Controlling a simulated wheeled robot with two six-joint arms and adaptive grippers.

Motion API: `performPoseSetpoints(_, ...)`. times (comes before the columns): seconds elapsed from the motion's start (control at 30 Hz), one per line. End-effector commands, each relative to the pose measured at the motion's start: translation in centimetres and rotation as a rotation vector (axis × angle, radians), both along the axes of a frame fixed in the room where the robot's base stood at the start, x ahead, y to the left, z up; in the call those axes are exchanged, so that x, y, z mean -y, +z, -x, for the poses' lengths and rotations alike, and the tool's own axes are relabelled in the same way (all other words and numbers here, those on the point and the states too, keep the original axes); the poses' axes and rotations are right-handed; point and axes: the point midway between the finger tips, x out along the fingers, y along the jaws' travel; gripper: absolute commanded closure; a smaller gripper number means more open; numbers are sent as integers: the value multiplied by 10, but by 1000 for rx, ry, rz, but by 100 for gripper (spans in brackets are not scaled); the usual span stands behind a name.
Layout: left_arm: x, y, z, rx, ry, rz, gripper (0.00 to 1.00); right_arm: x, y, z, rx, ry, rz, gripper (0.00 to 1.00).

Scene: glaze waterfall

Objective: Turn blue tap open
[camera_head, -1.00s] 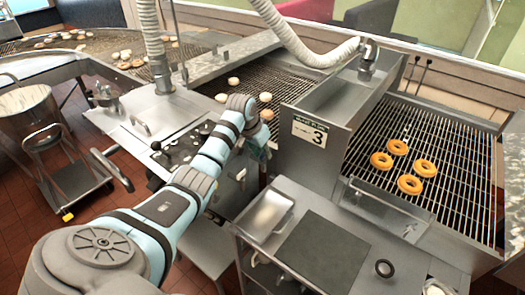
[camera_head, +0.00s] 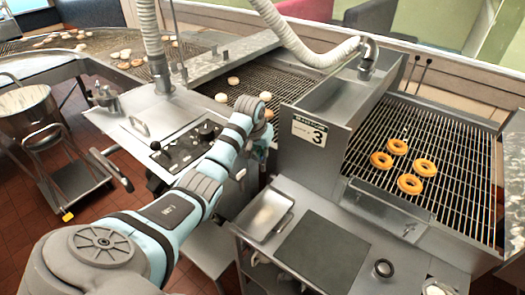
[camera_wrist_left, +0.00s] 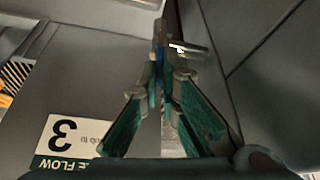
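My left gripper (camera_head: 261,150) is beside the left face of the metal housing with the "3" sign, partly hidden behind my wrist in the head view. In the left wrist view its green-padded fingers (camera_wrist_left: 166,85) point away from the camera, their tips close together around a narrow gap. A small dark-blue piece (camera_wrist_left: 159,58), which looks like the blue tap, shows at the fingertips, with a bright metal bar to its right. I cannot tell whether the fingers touch it. The tap is not clear in the head view. My right gripper is not in view.
The "3" sign (camera_head: 310,131) is on the housing close to the gripper. A control panel (camera_head: 187,147) lies left of my wrist. A cart with a metal tray (camera_head: 287,224) stands in front. Glazed donuts (camera_head: 397,146) lie on the right wire conveyor (camera_head: 460,170).

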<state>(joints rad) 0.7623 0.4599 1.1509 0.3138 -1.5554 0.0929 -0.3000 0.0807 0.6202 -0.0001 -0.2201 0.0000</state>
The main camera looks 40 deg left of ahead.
Motion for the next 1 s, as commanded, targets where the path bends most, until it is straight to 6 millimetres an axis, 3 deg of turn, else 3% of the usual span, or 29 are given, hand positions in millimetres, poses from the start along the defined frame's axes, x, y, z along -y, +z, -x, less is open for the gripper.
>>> performPoseSetpoints(1.0,4,0,-4,2,918,0,100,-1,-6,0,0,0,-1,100)
